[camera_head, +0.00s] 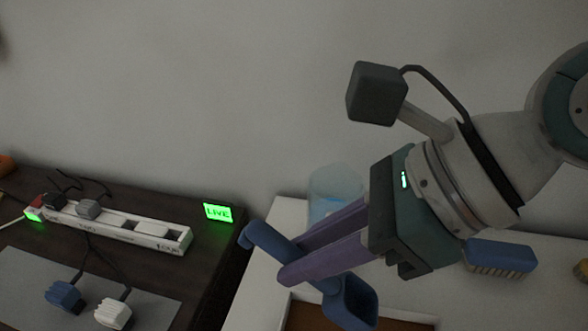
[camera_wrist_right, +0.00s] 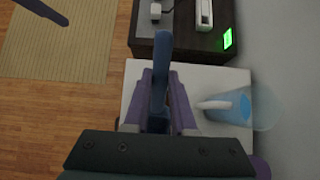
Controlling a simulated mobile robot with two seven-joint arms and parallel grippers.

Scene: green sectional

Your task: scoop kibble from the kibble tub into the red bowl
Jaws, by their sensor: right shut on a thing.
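My right gripper (camera_head: 292,262) has purple fingers and is shut on a blue scoop (camera_head: 352,300). The scoop is held above the white table, its handle sticking out past the fingertips to the left and its hollow end hanging below them. The right wrist view shows the scoop handle (camera_wrist_right: 161,60) between the fingers. Below the scoop is a brown area with a pale rim (camera_head: 300,312), cut by the frame edge; I cannot tell whether it is the kibble tub. No red bowl is visible. My left gripper is not clearly seen.
A translucent blue vessel (camera_head: 335,183) stands behind the fingers; the wrist view shows a white handle beside it (camera_wrist_right: 213,104). A blue brush (camera_head: 502,254) lies to the right on the white table (camera_head: 262,285). A dark table (camera_head: 215,262) at left holds a power strip (camera_head: 120,226), plugs and a LIVE sign (camera_head: 217,212).

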